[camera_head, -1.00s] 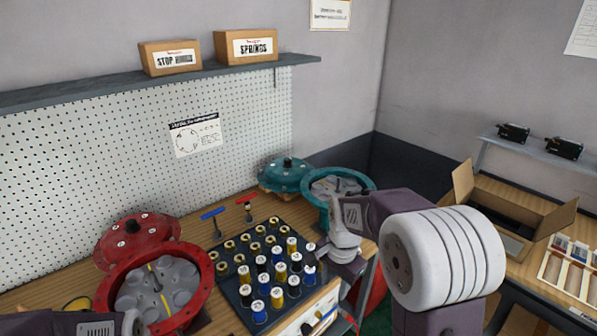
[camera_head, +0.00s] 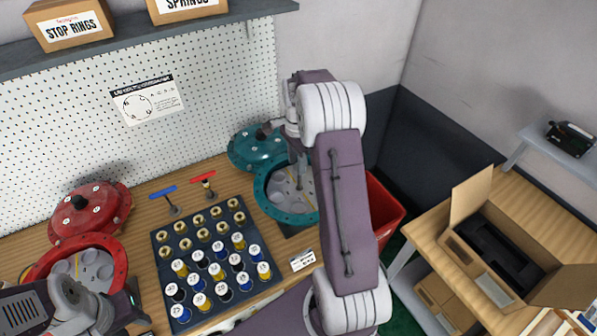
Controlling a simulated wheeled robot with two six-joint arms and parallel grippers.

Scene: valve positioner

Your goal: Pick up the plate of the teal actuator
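The teal actuator's round cover (camera_head: 250,153) lies on the bench against the pegboard, with a dark knob on top. Its open teal housing (camera_head: 262,200) stands to the right, with a grey lobed interior (camera_head: 284,188). My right gripper (camera_head: 285,133) is above the housing, close to the cover's knob. My arm covers the housing's right side, and I cannot tell whether the fingers touch the knob. The finger gap is too small to read. My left gripper (camera_head: 108,308) is at the lower left, in front of the red housing; its fingers are not clear.
A red cover (camera_head: 90,208) and red housing (camera_head: 122,262) stand on the left. A dark tray (camera_head: 160,275) of several labelled spools fills the middle. Blue-handled (camera_head: 163,191) and red-handled (camera_head: 204,178) tools stand behind it. A red bin (camera_head: 388,205) and open carton (camera_head: 470,190) are right.

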